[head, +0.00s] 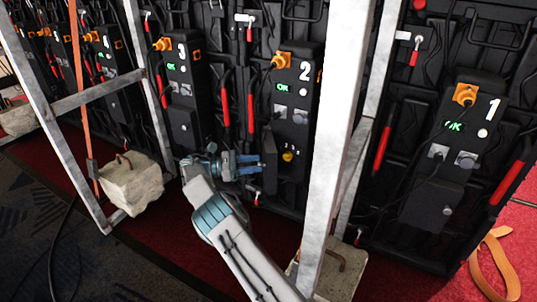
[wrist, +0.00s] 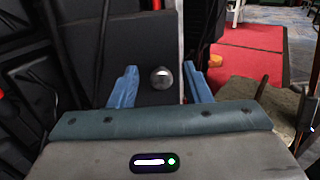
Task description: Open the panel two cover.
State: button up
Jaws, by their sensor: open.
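Panel two (head: 296,110), a dark box marked "2", stands in the middle of the head view. Its cover (head: 269,165) stands swung out on the left, and a yellow switch (head: 288,156) with small white marks shows to the right of it. My gripper (head: 257,164) is just left of the cover, its blue fingers pointing at it. In the wrist view the cover (wrist: 138,88) is a dark plate with a round silver knob (wrist: 162,77). The knob appears between the open fingers of my gripper (wrist: 164,85); contact cannot be told.
A metal frame post (head: 334,130) stands right of panel two, close to my arm. Concrete blocks (head: 132,184) weigh the frame down. Panel three (head: 183,95) is to the left and panel one (head: 450,150) to the right.

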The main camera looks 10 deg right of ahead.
jog(key=s+d+r+p, duration=0.5)
jog(key=d+r+p, duration=0.2)
jog(key=d+r, duration=0.3)
jog(key=shift+d+r+p, duration=0.15)
jog(key=shift+d+p, duration=0.15)
jog(key=shift+p, duration=0.05)
